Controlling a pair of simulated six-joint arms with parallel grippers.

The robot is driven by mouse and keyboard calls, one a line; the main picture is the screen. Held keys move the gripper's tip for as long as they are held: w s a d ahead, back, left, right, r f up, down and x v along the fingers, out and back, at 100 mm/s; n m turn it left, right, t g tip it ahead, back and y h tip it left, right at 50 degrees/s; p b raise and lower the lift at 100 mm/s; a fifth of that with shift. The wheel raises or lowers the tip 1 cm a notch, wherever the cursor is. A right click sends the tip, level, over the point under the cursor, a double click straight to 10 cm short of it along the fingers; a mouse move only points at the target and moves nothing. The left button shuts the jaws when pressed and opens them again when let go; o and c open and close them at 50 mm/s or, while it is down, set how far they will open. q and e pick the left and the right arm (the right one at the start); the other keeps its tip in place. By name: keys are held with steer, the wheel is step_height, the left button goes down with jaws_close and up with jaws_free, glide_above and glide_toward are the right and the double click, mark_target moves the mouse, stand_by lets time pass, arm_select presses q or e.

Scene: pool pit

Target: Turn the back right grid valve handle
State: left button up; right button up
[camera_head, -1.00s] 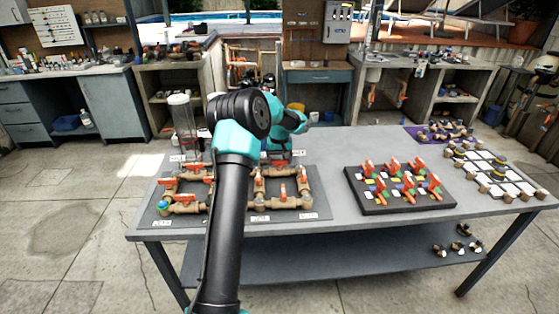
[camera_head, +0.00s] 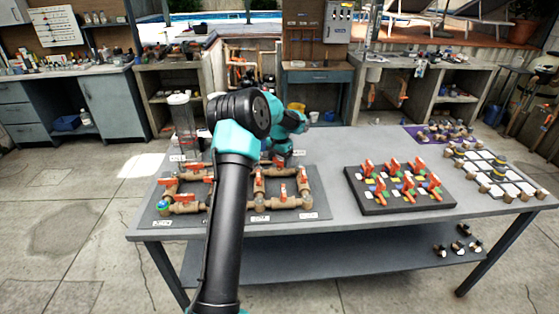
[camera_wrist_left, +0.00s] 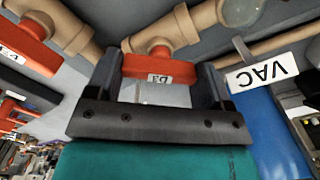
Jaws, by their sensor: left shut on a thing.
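The pipe grid with orange valve handles lies on a dark board (camera_head: 230,221) on the left half of the table. My left gripper (camera_head: 278,157) reaches down over the back right part of this grid. In the left wrist view its two dark fingers (camera_wrist_left: 160,82) stand on either side of an orange valve handle (camera_wrist_left: 148,66) with a small white tag. The fingers are shut on this handle, which sits on a tan pipe fitting (camera_wrist_left: 170,30). My arm hides the middle of the grid in the head view. My right gripper is not in view.
A white "VAC" label (camera_wrist_left: 262,72) lies beside the gripper in the left wrist view. A clear cylinder (camera_head: 183,125) stands behind the grid. A black board (camera_head: 380,208) with several orange-handled valves is to the right. The grey table (camera_head: 345,150) is bare between the boards.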

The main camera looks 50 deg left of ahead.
mark_target(279, 160)
arm_select(q)
steer(key=m, duration=0.4)
steer(key=shift+m, duration=0.3)
steer(key=m, duration=0.4)
steer(key=shift+m, duration=0.4)
steer(key=o, duration=0.9)
step_height(279, 160, up, 18)
steer(key=shift+f, duration=0.25)
stand_by(0.4)
